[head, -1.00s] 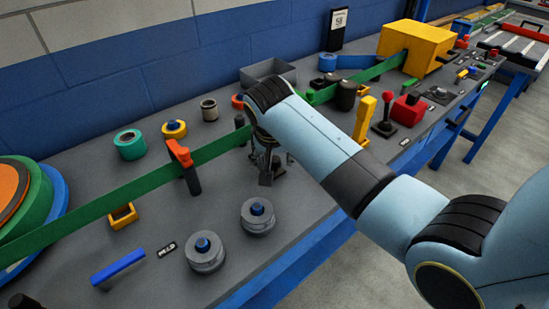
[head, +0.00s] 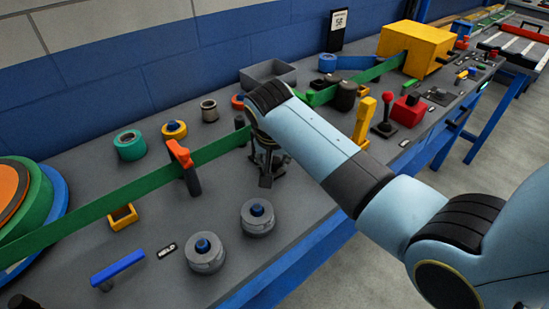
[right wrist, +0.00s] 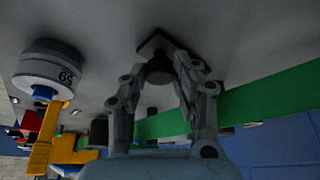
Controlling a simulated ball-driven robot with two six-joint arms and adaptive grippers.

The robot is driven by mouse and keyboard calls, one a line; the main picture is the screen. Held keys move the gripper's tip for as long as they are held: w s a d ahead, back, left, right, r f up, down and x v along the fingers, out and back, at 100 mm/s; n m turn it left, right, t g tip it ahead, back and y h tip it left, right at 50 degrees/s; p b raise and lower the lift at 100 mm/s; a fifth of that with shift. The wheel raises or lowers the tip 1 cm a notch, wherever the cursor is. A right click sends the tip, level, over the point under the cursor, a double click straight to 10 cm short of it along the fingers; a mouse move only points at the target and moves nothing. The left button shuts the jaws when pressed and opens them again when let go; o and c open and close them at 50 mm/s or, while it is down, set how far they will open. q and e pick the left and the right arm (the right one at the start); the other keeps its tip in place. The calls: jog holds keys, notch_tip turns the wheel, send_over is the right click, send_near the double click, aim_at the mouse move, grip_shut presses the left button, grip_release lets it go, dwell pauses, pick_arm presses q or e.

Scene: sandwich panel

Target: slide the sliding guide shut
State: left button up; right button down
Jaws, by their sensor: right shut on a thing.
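My right gripper (head: 267,172) is low over the grey bench, beside the green strip (head: 217,148). In the right wrist view its two fingers (right wrist: 163,72) are closed around a dark round knob (right wrist: 158,76) on a small square plate (right wrist: 153,44). This looks to be the sliding guide. The knob stands close to the bench top, and the fingers hide its sides. In the head view my wrist and fingers hide most of it. The green strip also runs past the fingers in the right wrist view (right wrist: 258,97). My left gripper is out of view.
An orange-topped black post (head: 184,165) stands at the strip left of my gripper. Two grey weights (head: 205,254) sit at the front. A yellow lever (head: 363,122) and red-knobbed joystick (head: 386,112) stand right of my arm. A yellow box (head: 416,47) is farther back.

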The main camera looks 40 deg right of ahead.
jog(key=shift+w+r, duration=0.1)
jog(key=shift+w, duration=0.9)
jog(key=c, duration=1.3)
grip_release()
jog(key=shift+w, duration=0.1)
jog(key=shift+o, duration=1.4)
jog(key=shift+w+a, duration=0.1)
jog(key=shift+r, duration=0.1)
jog(key=v, duration=1.1)
jog(key=shift+s+r, duration=0.25)
jog(key=shift+r, duration=0.05)
